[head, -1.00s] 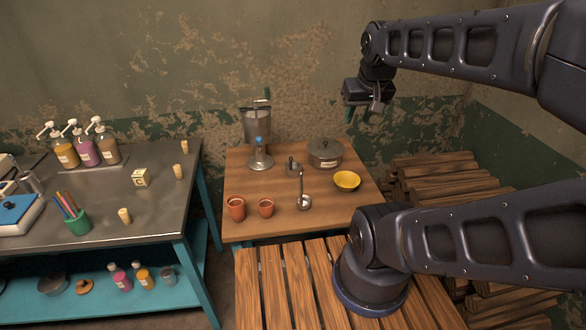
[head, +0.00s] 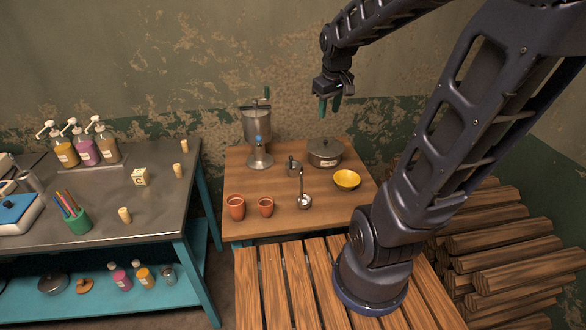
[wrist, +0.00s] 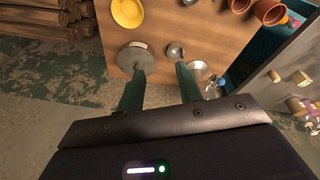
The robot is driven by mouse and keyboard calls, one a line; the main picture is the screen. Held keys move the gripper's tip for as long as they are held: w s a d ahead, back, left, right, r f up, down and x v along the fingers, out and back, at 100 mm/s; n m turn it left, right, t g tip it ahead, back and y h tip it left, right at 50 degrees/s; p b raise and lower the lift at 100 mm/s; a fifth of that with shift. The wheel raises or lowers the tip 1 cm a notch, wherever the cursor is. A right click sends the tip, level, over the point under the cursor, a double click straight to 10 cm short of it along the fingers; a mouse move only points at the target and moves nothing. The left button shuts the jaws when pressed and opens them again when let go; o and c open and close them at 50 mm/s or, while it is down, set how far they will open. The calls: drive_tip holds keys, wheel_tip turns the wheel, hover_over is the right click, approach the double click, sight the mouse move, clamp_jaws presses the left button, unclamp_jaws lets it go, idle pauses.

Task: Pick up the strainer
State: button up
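A small metal utensil with a long upright handle (head: 304,201) stands near the front middle of the wooden table; it looks like the strainer or a ladle, too small to tell. A small metal cup-like piece (head: 292,168) stands behind it, also seen in the wrist view (wrist: 175,51). My gripper (head: 330,106) is in the air above the back right of the table, beyond both pieces. Its two green fingers are apart with nothing between them in the wrist view (wrist: 160,78).
A metal bench (head: 100,205) stands left. Stacked logs (head: 510,245) lie right.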

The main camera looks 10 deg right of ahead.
drive_tip(key=w+a+f+n+g, duration=0.2)
drive_tip(key=w+a+f+n, duration=0.25)
drive_tip(key=w+f, duration=0.5)
drive_tip(key=n+g, duration=0.1)
drive_tip(key=n, duration=0.2)
hover_over(291, 160)
drive_tip(key=f, duration=0.9)
drive_tip(key=shift+w+a+f, duration=0.2)
drive_tip(key=shift+f, duration=0.1)
wheel_tip(291, 160, down, 6)
drive_tip(key=shift+a+r, duration=0.1)
drive_tip(key=f, duration=0.4)
drive_tip(key=shift+d, duration=0.3)
drive_tip(key=shift+f, duration=0.65)
clamp_jaws()
